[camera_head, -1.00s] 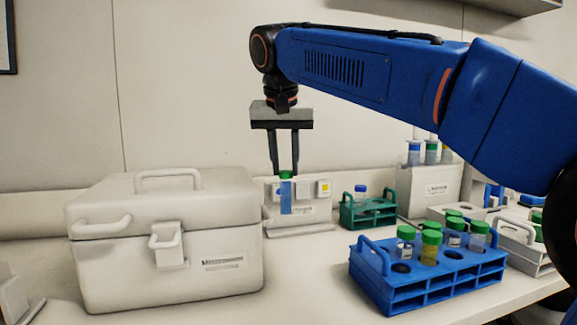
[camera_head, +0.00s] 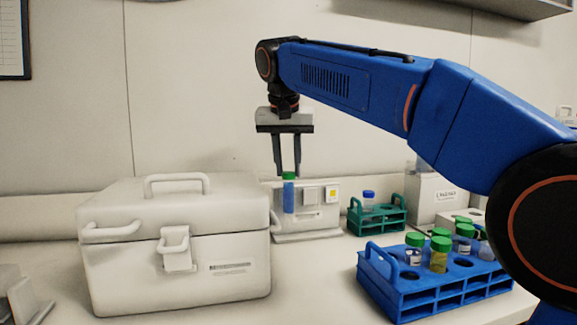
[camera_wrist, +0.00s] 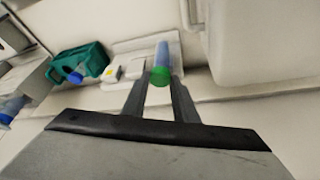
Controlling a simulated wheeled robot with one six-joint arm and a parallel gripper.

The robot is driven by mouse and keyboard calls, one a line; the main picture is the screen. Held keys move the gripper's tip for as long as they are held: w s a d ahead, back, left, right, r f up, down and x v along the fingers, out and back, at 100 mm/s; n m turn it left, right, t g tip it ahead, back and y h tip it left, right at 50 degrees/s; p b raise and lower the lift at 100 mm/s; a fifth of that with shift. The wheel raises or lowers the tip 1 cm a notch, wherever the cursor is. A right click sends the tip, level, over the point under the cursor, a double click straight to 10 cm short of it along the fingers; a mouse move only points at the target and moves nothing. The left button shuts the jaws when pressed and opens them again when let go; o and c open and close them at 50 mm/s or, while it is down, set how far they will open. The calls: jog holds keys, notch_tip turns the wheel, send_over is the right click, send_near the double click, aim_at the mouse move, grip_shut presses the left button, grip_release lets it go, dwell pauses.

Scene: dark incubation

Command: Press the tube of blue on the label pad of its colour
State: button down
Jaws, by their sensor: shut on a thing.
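The tube of blue (camera_head: 288,196) has a green cap and hangs upright from my gripper (camera_head: 288,174), which is shut on it near the cap. In the head view it is in front of the left part of a white label stand (camera_head: 312,225). That stand carries a yellow pad (camera_head: 331,192) at right and a pale pad (camera_head: 310,196) in the middle. No blue pad can be made out; the tube covers the left part. The wrist view shows the tube (camera_wrist: 162,54) between my fingertips (camera_wrist: 159,79); whether it touches the stand I cannot tell.
A large white case (camera_head: 175,270) stands close at left of the stand. A green rack (camera_head: 377,219) with a blue-capped tube is to its right. A blue rack (camera_head: 430,285) with several green-capped tubes stands front right. Bare bench lies between case and blue rack.

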jog(key=shift+w+a, duration=0.1)
jog(key=shift+w, duration=0.4)
dwell(0.5)
dwell(0.6)
jog(key=s+d, duration=0.2)
jog(key=s, duration=0.4)
jog(key=shift+s, duration=0.35)
dwell(0.6)
jog(key=shift+a, duration=0.1)
dwell(0.4)
